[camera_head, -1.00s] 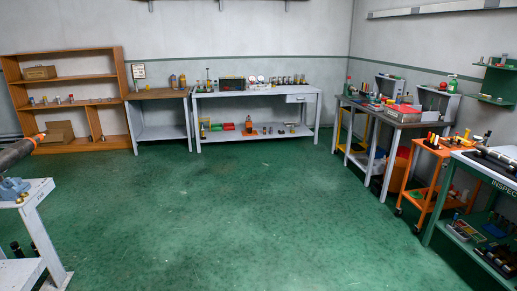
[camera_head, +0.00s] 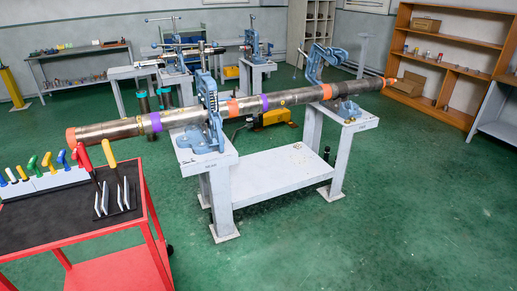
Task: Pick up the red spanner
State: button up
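A tool with a long red handle (camera_head: 85,162) stands out at the right end of the red cart's dark top (camera_head: 45,215), at the lower left. It may be the red spanner, but its jaw shape is too small to tell. A similar tool with a yellow handle (camera_head: 109,156) is just to its right. Grey metal parts show below both handles. My gripper is not in view.
A long pipe (camera_head: 280,101) lies across blue vises (camera_head: 205,115) on a white stand (camera_head: 270,172), its left end close behind the cart. Several coloured-handled tools (camera_head: 32,163) line the cart's back. Green floor at front right is clear.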

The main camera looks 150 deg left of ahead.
aim_at(86, 160)
jog(key=z, duration=1.15)
jog(key=k, duration=2.65)
jog(key=z, duration=0.95)
